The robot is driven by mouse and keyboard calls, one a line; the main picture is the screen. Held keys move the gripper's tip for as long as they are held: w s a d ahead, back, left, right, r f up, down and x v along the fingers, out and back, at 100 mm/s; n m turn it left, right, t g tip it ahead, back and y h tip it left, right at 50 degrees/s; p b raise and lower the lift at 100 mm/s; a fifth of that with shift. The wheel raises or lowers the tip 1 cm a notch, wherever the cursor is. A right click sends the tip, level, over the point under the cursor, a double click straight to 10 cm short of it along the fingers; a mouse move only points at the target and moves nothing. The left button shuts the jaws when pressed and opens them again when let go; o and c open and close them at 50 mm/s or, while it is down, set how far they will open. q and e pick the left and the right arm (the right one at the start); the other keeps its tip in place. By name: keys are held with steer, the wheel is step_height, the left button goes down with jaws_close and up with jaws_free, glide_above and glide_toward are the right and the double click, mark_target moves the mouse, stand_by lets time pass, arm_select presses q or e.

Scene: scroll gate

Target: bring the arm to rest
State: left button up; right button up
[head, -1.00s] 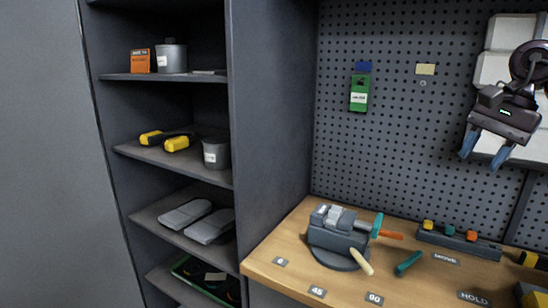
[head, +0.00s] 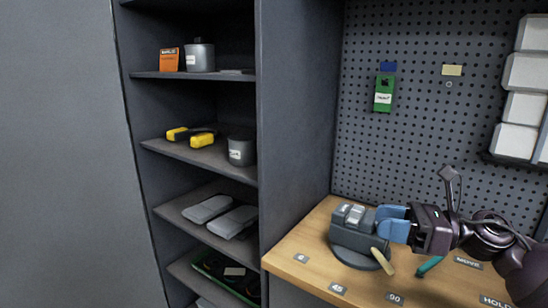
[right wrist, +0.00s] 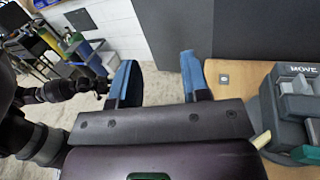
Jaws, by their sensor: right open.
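My right gripper (head: 391,222) is open, with its two blue fingers pointing left in the head view, close beside the grey device (head: 352,238) on the wooden bench. Whether the fingers touch the device cannot be told. In the right wrist view the fingers (right wrist: 157,66) are spread with nothing between them. The device (right wrist: 291,108) stands to their right there. A cream handle (head: 382,260) sticks out from the device's front. My right arm comes in from the lower right and hides part of the bench. My left gripper is not in the head view.
The bench (head: 310,245) carries labels and a teal tool (head: 430,264), partly covered by my arm. A pegboard (head: 420,150) stands behind. Dark shelves (head: 190,150) with boxes, pots and tools stand left. White bins (head: 525,95) hang at the upper right.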

steer(key=s+d+f+n+t+h, duration=0.3)
steer(key=f+n+h, duration=0.35)
steer(key=n, duration=0.45)
steer(key=s+d+f+n+t+h, duration=0.3)
steer(key=f+n+h, duration=0.35)
steer(key=n, duration=0.55)
steer(key=s+d+f+n+t+h, duration=0.4)
steer(key=f+n, duration=0.3)
steer(key=n, duration=0.4)
steer(key=s+a+f+m+g, duration=0.1)
steer(key=s+f+m+g, duration=0.3)
steer(key=s, duration=0.3)
steer(key=s+a+f+m+g+h, duration=0.1)
steer(key=s+f+m+g, duration=0.3)
steer(key=s, duration=0.4)
steer(key=s+a+f+m+g, duration=0.1)
steer(key=s+f+m+g, duration=0.2)
steer(key=s+g, duration=0.3)
steer(key=w+f+t+b, duration=0.1)
steer(key=w+f+t, duration=0.5)
steer(key=f+t, duration=0.3)
steer(key=shift+w+a+f+n+y+b, duration=0.3)
steer(key=shift+w+f+y+b, duration=0.1)
steer(key=shift+f, duration=0.4)
